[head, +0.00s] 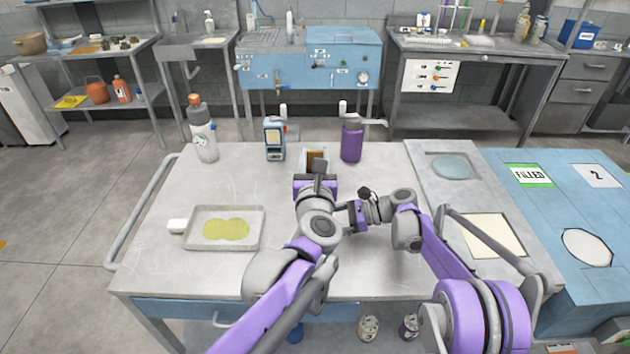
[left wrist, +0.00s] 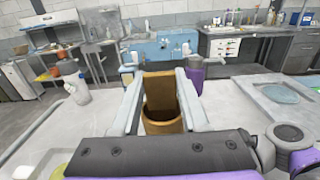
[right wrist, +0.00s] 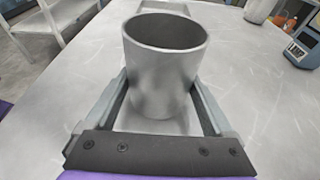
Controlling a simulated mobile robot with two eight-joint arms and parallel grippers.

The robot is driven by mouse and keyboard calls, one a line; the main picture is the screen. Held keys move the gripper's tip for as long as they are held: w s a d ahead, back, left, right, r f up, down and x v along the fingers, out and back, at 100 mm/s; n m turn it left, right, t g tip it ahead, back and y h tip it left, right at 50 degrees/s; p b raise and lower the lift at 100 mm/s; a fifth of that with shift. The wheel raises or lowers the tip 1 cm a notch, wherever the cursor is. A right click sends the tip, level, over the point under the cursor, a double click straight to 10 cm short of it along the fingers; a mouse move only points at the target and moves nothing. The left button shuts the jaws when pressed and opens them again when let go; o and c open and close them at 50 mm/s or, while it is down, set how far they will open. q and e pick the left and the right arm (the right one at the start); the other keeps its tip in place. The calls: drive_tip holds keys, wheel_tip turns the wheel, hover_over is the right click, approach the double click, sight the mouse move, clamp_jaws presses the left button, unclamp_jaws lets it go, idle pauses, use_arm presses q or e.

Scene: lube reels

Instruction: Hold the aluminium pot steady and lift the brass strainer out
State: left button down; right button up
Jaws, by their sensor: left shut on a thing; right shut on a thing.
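The brass strainer (left wrist: 162,122) is between the fingers of my left gripper (left wrist: 160,82), which is shut on its upright flat tab. A brown part of the strainer (head: 316,157) shows in the head view just past my left gripper (head: 313,170). The aluminium pot (right wrist: 163,80) stands upright between the fingers of my right gripper (right wrist: 163,105), shut around its sides. The pot's visible inside is plain grey, with no strainer seen in it. In the head view my left arm hides the pot; my right gripper (head: 354,214) points left there.
A purple bottle (head: 351,141), a blue handheld device (head: 274,139) and a grey bottle (head: 203,135) stand at the table's back. A tray (head: 255,238) with a yellowish patch lies at left.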

use_arm(q)
wheel_tip(320, 180, up, 5)
drive_tip(key=shift+f, duration=0.1)
use_arm(e)
drive_tip(key=o, duration=0.7)
